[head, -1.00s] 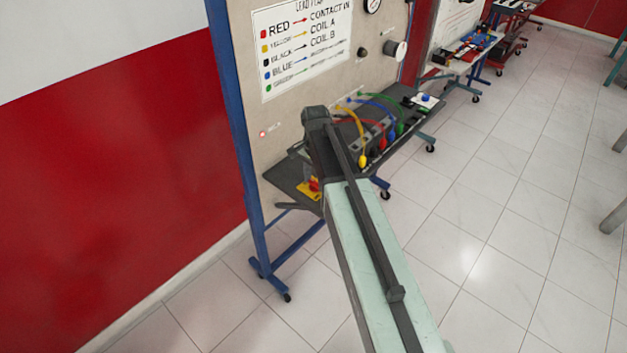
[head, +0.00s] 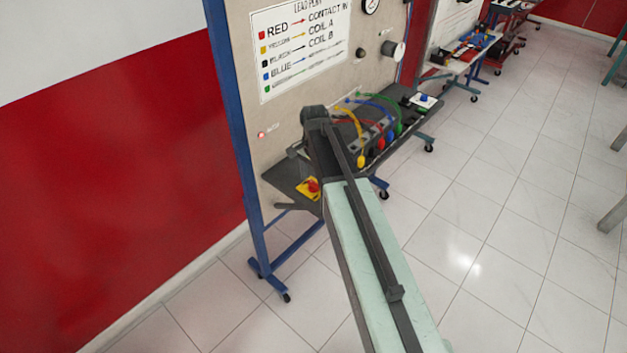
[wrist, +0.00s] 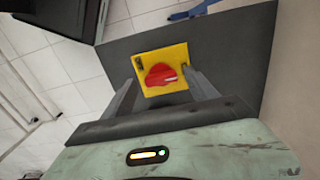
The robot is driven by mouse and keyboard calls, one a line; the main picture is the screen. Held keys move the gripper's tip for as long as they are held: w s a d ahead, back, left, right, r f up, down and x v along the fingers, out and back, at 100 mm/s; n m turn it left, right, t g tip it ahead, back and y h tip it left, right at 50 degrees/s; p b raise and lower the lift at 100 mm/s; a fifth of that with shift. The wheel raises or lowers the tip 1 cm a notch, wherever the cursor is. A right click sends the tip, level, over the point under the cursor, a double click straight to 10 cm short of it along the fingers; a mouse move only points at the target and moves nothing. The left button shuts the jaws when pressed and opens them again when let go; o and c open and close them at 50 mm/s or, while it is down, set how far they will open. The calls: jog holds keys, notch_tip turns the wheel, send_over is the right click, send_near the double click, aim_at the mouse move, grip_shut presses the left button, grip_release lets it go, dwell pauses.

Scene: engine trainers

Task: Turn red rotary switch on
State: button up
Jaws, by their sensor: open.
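The red rotary switch (head: 313,185) sits on a yellow plate (head: 303,191) at the near left end of the trainer's dark shelf. In the wrist view the red knob (wrist: 161,75) is on its yellow plate (wrist: 178,53), ahead of my gripper (wrist: 160,85). The gripper's two fingers are apart, one on each side of the plate's lower part, with nothing held between them. I cannot tell whether the fingers touch the plate or how far they are from the knob.
The dark shelf (head: 279,176) is fixed to an upright panel (head: 270,120) on a blue frame (head: 238,120). Yellow, red, blue and green leads (head: 388,118) and plugs crowd the shelf to the right of my arm.

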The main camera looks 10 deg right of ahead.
aim_at(315, 185)
notch_tip(315, 185, up, 8)
jog(key=p, duration=0.7)
jog(key=shift+f, duration=0.3)
jog(key=shift+f+b, duration=0.25)
jog(key=shift+b, duration=0.1)
jog(key=shift+s+f+b, duration=0.55)
jog(key=shift+f+b, duration=0.2)
jog(key=s, duration=0.2)
jog(key=s+f+n+b, duration=0.1)
jog(key=s, duration=0.1)
jog(key=s+f+n+b, duration=0.1)
jog(key=s, duration=0.2)
jog(key=shift+a, duration=0.15)
jog(key=s+n, duration=0.6)
jog(key=n, duration=0.3)
jog(key=shift+s+f, duration=0.15)
jog(key=shift+s, duration=0.25)
